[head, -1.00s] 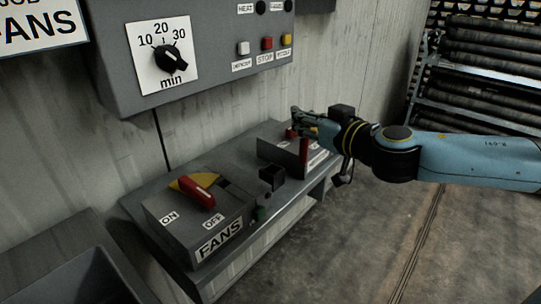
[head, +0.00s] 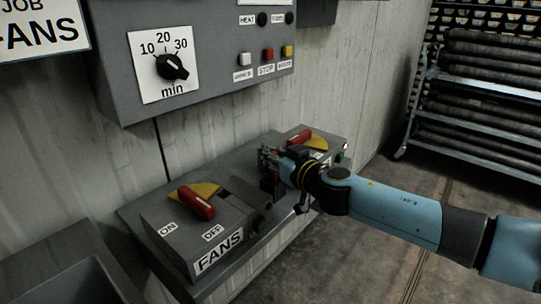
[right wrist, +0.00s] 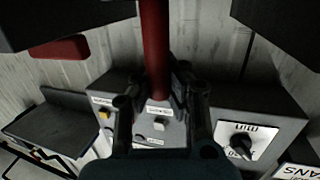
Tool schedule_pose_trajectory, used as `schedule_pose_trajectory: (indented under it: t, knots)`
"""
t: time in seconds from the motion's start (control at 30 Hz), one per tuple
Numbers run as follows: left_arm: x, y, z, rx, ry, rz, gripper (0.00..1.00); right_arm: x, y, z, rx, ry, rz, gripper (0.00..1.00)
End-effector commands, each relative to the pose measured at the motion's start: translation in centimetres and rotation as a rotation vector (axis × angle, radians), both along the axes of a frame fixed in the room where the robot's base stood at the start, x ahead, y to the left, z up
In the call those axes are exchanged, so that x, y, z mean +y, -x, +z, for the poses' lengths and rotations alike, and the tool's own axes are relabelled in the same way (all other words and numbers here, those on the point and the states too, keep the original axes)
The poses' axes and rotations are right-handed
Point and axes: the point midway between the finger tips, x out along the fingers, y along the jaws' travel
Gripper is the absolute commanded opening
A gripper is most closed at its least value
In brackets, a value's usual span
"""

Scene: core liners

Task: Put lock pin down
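The lock pin is a red rod (right wrist: 155,45) running upright between the fingers of my right gripper in the right wrist view, its far end cut off by the top edge. My right gripper (head: 270,157) is shut on it. In the head view only a bit of red shows by the fingers, just above a small dark holder (head: 269,187) on the bench between the two switch boxes. I cannot tell whether the pin's lower end is inside the holder. My left gripper is not in view.
The FANS switch box (head: 205,240) with a red lever (head: 197,203) stands left of the holder. A second switch box with a red lever (head: 300,137) stands behind my right gripper. A control panel (head: 215,60) hangs above. A rack of dark tubes (head: 490,95) is at far right.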

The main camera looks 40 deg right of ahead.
Motion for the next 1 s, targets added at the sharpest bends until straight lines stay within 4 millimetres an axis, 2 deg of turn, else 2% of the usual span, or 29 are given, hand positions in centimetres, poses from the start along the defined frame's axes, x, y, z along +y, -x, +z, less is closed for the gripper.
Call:
schedule_pose_trajectory:
  t: [0.17, 0.4, 0.67, 0.77, 1.0]
  knots:
    - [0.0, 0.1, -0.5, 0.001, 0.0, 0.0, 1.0, 0.0, 0.0, -0.4, 0.0, 0.0, 0.0, 0.0]
    - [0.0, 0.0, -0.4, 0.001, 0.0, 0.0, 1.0, 0.0, 0.0, -0.3, 0.0, 0.001, 0.0, 0.29]
    - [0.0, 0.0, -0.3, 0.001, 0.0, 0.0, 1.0, 0.0, 0.0, -0.2, 0.0, 0.0, -0.001, 0.29]
    - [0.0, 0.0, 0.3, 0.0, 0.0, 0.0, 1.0, 0.0, 0.1, 0.3, 0.0, 0.0, 0.0, 0.29]
    - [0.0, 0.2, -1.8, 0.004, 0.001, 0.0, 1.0, 1.0, 5.0, 0.2, 0.005, 0.003, 0.004, 0.29]
